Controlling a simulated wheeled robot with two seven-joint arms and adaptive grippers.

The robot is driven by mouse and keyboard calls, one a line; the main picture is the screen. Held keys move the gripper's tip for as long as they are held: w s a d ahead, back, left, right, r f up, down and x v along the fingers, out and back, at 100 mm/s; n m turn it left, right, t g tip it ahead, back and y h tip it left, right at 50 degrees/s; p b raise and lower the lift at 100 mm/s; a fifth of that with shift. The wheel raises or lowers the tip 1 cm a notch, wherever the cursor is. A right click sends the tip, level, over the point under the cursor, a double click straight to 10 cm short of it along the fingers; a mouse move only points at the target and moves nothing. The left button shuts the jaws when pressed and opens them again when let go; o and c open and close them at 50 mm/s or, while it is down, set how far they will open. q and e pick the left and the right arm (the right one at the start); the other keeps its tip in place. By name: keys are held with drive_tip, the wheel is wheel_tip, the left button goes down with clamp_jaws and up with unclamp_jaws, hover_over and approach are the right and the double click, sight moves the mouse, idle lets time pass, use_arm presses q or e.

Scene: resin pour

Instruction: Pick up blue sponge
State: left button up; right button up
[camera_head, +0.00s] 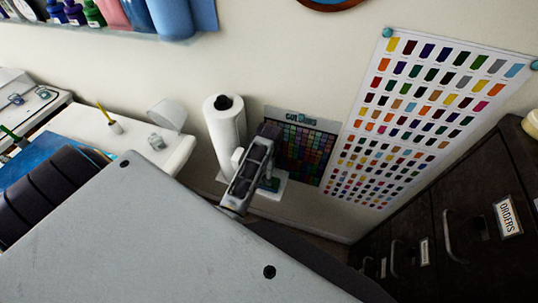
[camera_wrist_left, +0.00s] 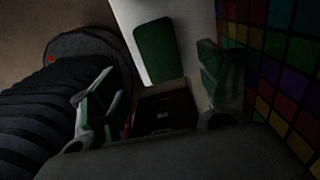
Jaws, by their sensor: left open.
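A dark green, rounded flat pad (camera_wrist_left: 155,50) lies on a white surface (camera_wrist_left: 195,25) in the left wrist view. It is the only sponge-like thing I see, and it looks green rather than blue in this dim light. In the head view a small dark blue-green patch of it (camera_head: 270,184) shows beside the gripper on a small white stand (camera_head: 266,193). My left gripper (camera_head: 256,160) is open and empty. In the left wrist view its fingers (camera_wrist_left: 158,75) are spread, with the pad beyond them and apart from them. My right gripper is not in view.
A paper towel roll (camera_head: 224,135) stands close left of the gripper. A colour chart (camera_head: 302,148) is behind it on the right, with a larger chart (camera_head: 390,120) on the wall. Dark drawers (camera_head: 450,215) stand at the right. A white bench (camera_head: 95,135) is at the left.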

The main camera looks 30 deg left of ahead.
use_arm(q)
drive_tip(key=shift+f, duration=1.1)
drive_tip(key=shift+f+p, duration=0.5)
drive_tip(key=shift+f, duration=2.1)
drive_tip(key=shift+c, duration=0.4)
drive_tip(key=c, duration=0.7)
